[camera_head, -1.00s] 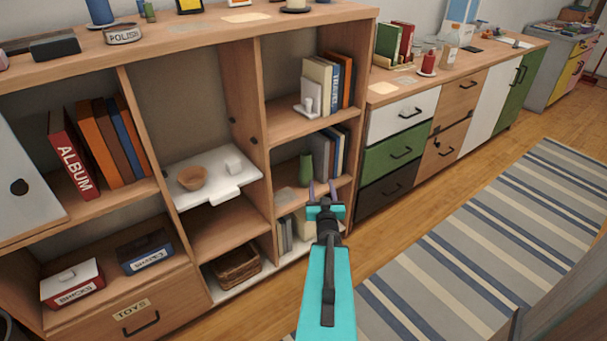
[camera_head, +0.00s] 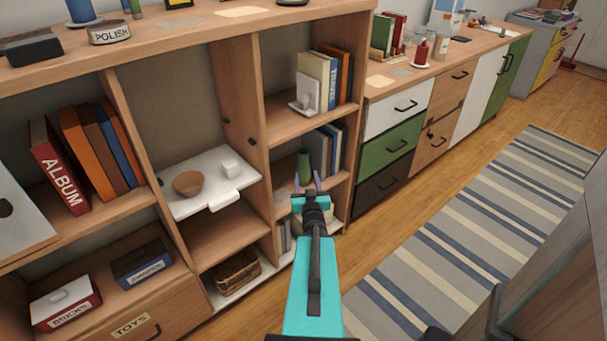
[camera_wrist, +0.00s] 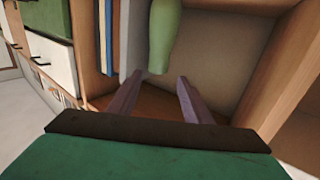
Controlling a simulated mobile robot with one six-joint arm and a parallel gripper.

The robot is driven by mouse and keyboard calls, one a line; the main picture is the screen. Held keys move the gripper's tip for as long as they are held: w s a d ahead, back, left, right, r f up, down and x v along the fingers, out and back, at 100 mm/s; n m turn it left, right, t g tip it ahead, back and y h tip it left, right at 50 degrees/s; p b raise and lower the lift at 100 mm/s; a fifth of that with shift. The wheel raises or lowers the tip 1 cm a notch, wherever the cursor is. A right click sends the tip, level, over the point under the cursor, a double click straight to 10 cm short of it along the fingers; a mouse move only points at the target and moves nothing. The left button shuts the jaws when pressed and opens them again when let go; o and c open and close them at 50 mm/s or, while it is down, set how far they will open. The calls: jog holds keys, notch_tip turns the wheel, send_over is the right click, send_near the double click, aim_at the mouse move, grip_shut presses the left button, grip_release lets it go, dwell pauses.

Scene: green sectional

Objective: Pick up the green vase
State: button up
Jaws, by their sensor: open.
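My gripper (camera_head: 308,180) is at the front of that compartment, close to the vase. In the wrist view its two purple fingers (camera_wrist: 157,84) are spread apart with nothing between them. From the head view the gripper hides part of the vase's lower end.
The compartment's right side panel (camera_head: 343,140) and the shelf above (camera_head: 300,122) bound the space. A white tray (camera_head: 180,208) holding a brown bowl (camera_head: 187,183) juts out at the left. Striped rug (camera_head: 480,220) covers the floor at right.

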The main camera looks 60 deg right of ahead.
aim_at(304, 160)
jog(key=shift+d, duration=0.1)
jog(key=b+x, duration=0.3)
jog(key=b, duration=0.2)
jog(key=shift+f+b, duration=0.15)
jog(key=shift+b, duration=0.2)
jog(key=w+d+b, duration=0.1)
jog(key=b, duration=0.2)
jog(key=b, duration=0.2)
jog(key=d+b, duration=0.1)
jog(key=b, duration=0.1)
jog(key=shift+w+b, duration=0.25)
jog(key=shift+b, duration=0.1)
jog(key=shift+x, duration=1.45)
